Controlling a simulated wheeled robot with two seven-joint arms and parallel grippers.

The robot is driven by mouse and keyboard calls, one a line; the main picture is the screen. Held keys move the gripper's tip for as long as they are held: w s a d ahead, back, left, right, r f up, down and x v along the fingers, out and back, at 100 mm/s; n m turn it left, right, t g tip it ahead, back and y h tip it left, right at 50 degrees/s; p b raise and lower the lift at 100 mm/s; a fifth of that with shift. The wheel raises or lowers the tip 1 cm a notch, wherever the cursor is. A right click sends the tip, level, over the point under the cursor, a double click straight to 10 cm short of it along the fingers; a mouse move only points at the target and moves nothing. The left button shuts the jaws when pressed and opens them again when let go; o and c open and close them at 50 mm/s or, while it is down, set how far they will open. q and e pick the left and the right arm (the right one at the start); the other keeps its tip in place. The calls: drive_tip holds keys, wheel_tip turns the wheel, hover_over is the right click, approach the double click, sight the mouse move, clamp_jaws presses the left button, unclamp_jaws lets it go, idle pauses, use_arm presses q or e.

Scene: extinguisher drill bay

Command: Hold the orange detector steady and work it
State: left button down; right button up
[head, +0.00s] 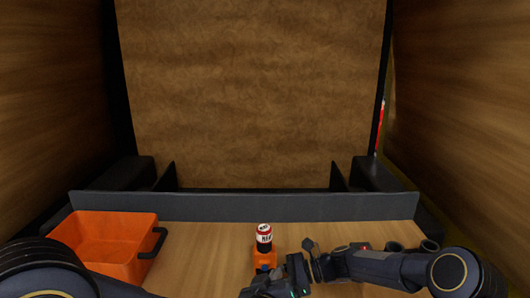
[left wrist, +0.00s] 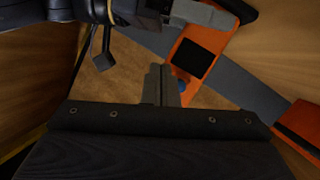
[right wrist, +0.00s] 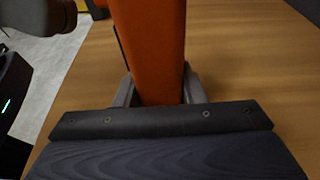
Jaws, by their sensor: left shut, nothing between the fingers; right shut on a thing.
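The orange detector (head: 265,258) stands near the middle front of the table, partly hidden by my grippers in the head view. The left wrist view shows its orange body (left wrist: 187,62) with a black panel and a blue spot at the lower end. My right gripper (right wrist: 155,98) is shut on the detector, one finger on each side of its orange body. My left gripper (left wrist: 162,75) is shut and empty. Its fingertips are close beside the blue spot; I cannot tell whether they touch it.
An orange bin (head: 105,238) with a dark handle stands at the left. A grey ledge (head: 240,206) runs along the back. Bare wood shows between bin and detector.

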use_arm(q)
drive_tip(key=shift+s+d, duration=0.2)
drive_tip(key=s+d, duration=0.2)
drive_tip(key=s, duration=0.3)
drive_tip(key=shift+s+d, duration=0.1)
drive_tip(key=shift+d, duration=0.3)
idle(2.3)
drive_tip(key=s+a+n+g+h, duration=0.2)
drive_tip(key=s+a+n+g, duration=0.2)
drive_tip(key=n, duration=0.6)
drive_tip(key=shift+s+a+r+g+h, duration=0.3)
drive_tip(key=shift+s+a+h, duration=0.1)
drive_tip(key=shift+a, duration=0.75)
drive_tip(key=shift+w, duration=0.15)
drive_tip(key=w, duration=0.8)
drive_tip(key=shift+w, duration=0.35)
